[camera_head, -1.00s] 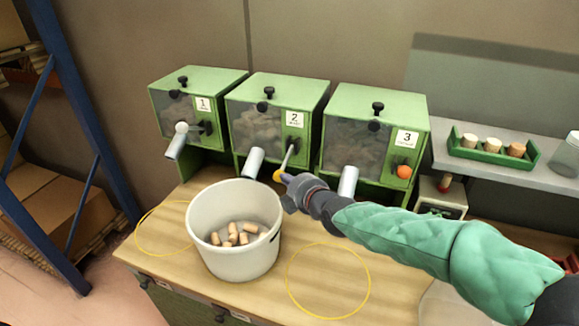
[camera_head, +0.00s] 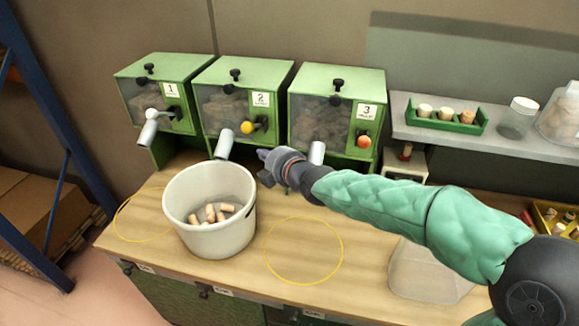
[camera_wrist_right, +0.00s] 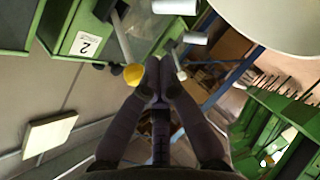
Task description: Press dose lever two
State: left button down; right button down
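Dispenser two (camera_head: 237,98) is the middle green box with corks behind its clear front. Its dose lever (camera_head: 246,127) has a yellow knob and stands raised beside the label. The yellow knob also shows in the right wrist view (camera_wrist_right: 133,74), just beside the fingertips. My right gripper (camera_head: 265,162) is below and right of the knob, apart from it in the head view. Its fingers (camera_wrist_right: 159,77) are together with nothing between them. A white bucket (camera_head: 210,240) with several corks (camera_head: 212,213) stands below spout two (camera_head: 224,144). My left gripper is not in view.
Dispenser one (camera_head: 152,95) stands left and dispenser three (camera_head: 335,105), with an orange knob (camera_head: 364,141), right. A shelf (camera_head: 480,135) holds a green cork tray (camera_head: 445,122) and a jar (camera_head: 517,117). The counter inside the right yellow ring (camera_head: 305,250) is clear.

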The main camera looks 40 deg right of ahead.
jog(key=r+b+v, duration=0.1)
jog(key=b+v, duration=0.3)
jog(key=v, duration=0.5)
jog(key=shift+d, duration=0.2)
dwell(0.6)
